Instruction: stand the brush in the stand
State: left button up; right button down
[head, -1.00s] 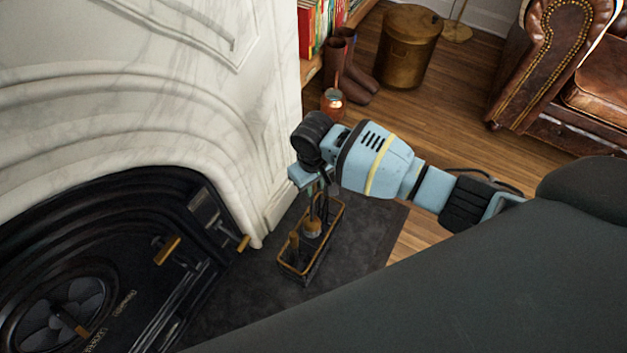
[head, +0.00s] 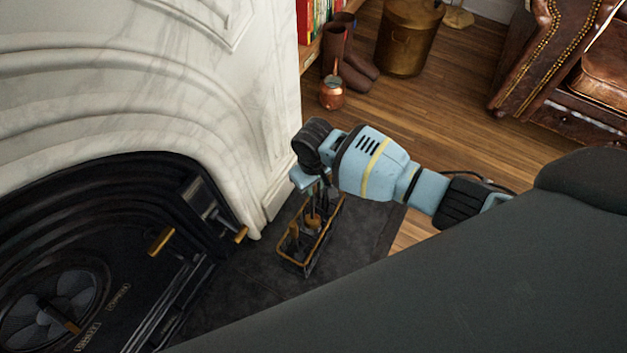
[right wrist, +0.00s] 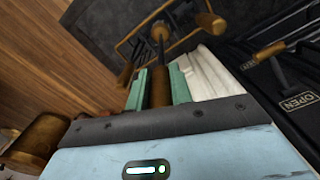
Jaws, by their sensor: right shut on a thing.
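My right gripper (head: 318,188) is above the stand and points down. In the right wrist view its two teal fingers (right wrist: 158,86) are shut on the brown handle of the brush (right wrist: 159,92). The brush's dark shaft runs away from the fingers to a tan head. The stand (head: 322,242), a dark base with a brass rail, is on the dark hearth; its rail also shows in the right wrist view (right wrist: 124,42). The brush head appears within the rail's outline; whether it touches the base I cannot tell. My left gripper is not in view.
Another wooden-handled piece (head: 293,232) stands at the stand's left part. The marble fireplace (head: 240,130) and black stove (head: 110,250) are close on the left. A copper pot (head: 332,93), boots (head: 345,60) and a brass bin (head: 408,38) stand behind. Hearth right of the stand is clear.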

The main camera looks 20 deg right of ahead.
aim_at(314, 193)
jog(key=shift+f+b, duration=0.45)
jog(key=shift+f, duration=0.5)
jog(key=shift+f+b, duration=0.45)
jog(key=shift+f, duration=0.75)
jog(key=shift+f+b, duration=0.35)
jog(key=shift+b, duration=0.05)
jog(key=c, duration=1.2)
grip_release()
jog(key=shift+o, duration=0.2)
